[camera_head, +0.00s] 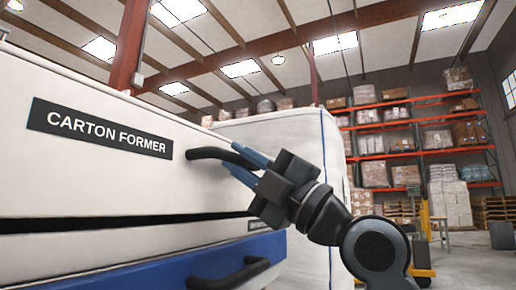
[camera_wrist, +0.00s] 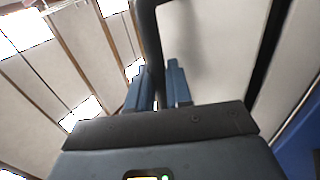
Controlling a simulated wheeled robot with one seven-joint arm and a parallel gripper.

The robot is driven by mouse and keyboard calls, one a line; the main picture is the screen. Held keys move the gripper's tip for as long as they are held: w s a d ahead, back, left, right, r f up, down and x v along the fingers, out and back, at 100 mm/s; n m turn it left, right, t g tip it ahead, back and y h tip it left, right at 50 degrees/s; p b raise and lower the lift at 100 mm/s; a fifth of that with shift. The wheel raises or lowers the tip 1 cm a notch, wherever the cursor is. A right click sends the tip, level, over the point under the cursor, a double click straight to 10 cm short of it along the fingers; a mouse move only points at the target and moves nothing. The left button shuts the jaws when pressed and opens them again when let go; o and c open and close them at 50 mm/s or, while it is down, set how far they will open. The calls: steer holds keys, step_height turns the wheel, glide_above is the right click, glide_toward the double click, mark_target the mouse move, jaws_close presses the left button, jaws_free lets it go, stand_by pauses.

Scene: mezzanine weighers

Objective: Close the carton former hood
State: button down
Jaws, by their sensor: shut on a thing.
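The carton former hood (camera_head: 95,185) is a white panel with a black "CARTON FORMER" label at the left of the head view. A dark gap runs under its lower edge, above the blue lower part (camera_head: 180,270). A black handle (camera_head: 205,154) sticks out from the hood's right part. My gripper (camera_head: 242,165) is at this handle, its blue fingers shut on it. In the wrist view the handle (camera_wrist: 150,45) passes between the two fingers (camera_wrist: 160,88), with the white hood surface (camera_wrist: 215,50) behind.
A second black handle (camera_head: 230,272) is on the blue part below. A white covered block (camera_head: 310,150) stands right behind the machine. Orange racks (camera_head: 400,155) with boxes and a yellow trolley (camera_head: 424,225) are farther right. Open floor (camera_head: 465,262) shows at the right.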

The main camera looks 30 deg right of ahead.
steer(key=shift+w+a+f, duration=0.2)
steer(key=shift+f, duration=0.25)
steer(key=shift+w+a+f, duration=0.15)
steer(key=shift+f, duration=0.3)
steer(key=c, duration=1.2)
jaws_free()
steer(key=v, duration=0.8)
steer(key=shift+d+r, duration=0.15)
steer(key=shift+r, duration=0.05)
steer(key=shift+s+d, duration=0.1)
steer(key=shift+s, duration=0.05)
